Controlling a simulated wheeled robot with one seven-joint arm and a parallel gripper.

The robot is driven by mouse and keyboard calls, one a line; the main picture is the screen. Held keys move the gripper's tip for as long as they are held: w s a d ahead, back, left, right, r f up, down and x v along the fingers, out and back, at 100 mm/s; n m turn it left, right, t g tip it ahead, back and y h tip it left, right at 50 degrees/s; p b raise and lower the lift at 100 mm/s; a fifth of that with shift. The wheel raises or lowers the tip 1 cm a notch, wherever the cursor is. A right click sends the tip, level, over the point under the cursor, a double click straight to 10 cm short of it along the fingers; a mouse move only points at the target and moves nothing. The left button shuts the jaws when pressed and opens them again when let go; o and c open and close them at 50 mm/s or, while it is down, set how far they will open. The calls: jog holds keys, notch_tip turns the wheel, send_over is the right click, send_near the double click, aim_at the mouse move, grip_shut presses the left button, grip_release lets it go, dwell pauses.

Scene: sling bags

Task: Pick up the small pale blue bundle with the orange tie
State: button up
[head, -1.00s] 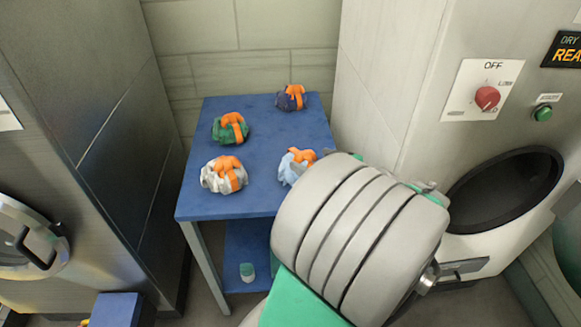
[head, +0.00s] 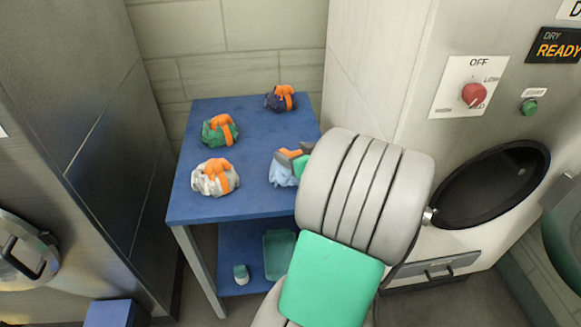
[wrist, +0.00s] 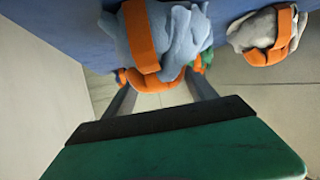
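The small pale blue bundle (head: 281,176) with an orange tie sits on the blue table at its right side, partly hidden by my gripper and arm in the head view. In the wrist view the bundle (wrist: 182,38) fills the upper middle, with its orange tie (wrist: 139,35) running over it and an orange loop standing toward me. My gripper (head: 291,157) is at the bundle's top. In the wrist view its two fingers (wrist: 158,82) are apart, one on each side of the orange loop. I cannot tell whether they touch it.
On the blue table (head: 240,140) stand a white bundle (head: 212,180), a green bundle (head: 218,131) and a dark blue bundle (head: 279,100), all with orange ties. A dryer (head: 480,170) stands close on the right. The lower shelf holds a small jar (head: 241,273) and a green tray (head: 277,262).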

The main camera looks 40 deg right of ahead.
jog(key=shift+s+f, duration=0.1)
grip_shut()
dwell(0.4)
